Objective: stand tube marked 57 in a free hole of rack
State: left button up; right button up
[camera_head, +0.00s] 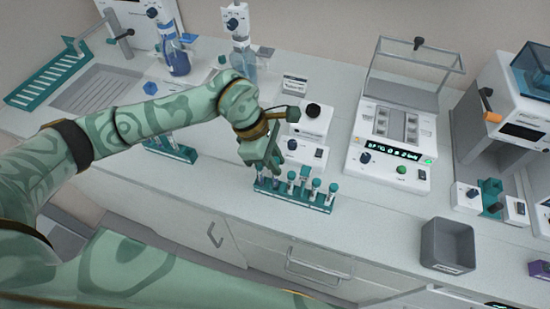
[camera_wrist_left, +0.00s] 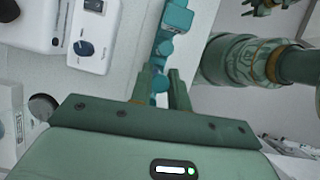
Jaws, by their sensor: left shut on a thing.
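A teal rack (camera_head: 322,206) stands near the bench's front edge with several capped tubes in it. A second small teal rack (camera_head: 183,155) with tubes stands farther left, partly behind my left arm. My left gripper (camera_head: 262,178) points down at the left end of the first rack. In the left wrist view its fingers (camera_wrist_left: 164,88) are shut on a small teal-blue thing (camera_wrist_left: 159,83), which looks like a tube's top. The rack (camera_wrist_left: 170,40) runs up the picture beyond it. Whether the tube is in a hole is hidden, and no number is readable.
A white device with a black knob (camera_head: 308,125) stands just behind the rack. A larger instrument with a lit display (camera_head: 395,155) is to the right, then a grey open bin (camera_head: 447,243). The bench between rack and bin is clear.

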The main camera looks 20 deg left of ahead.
pick_arm(q)
jog(key=shift+f, duration=0.15)
jog(key=shift+f+b, duration=0.35)
jog(key=shift+f, duration=0.1)
jog(key=shift+f, duration=0.15)
jog(key=shift+f+b, duration=0.45)
jog(key=shift+f, duration=0.05)
jog(key=o, duration=0.8)
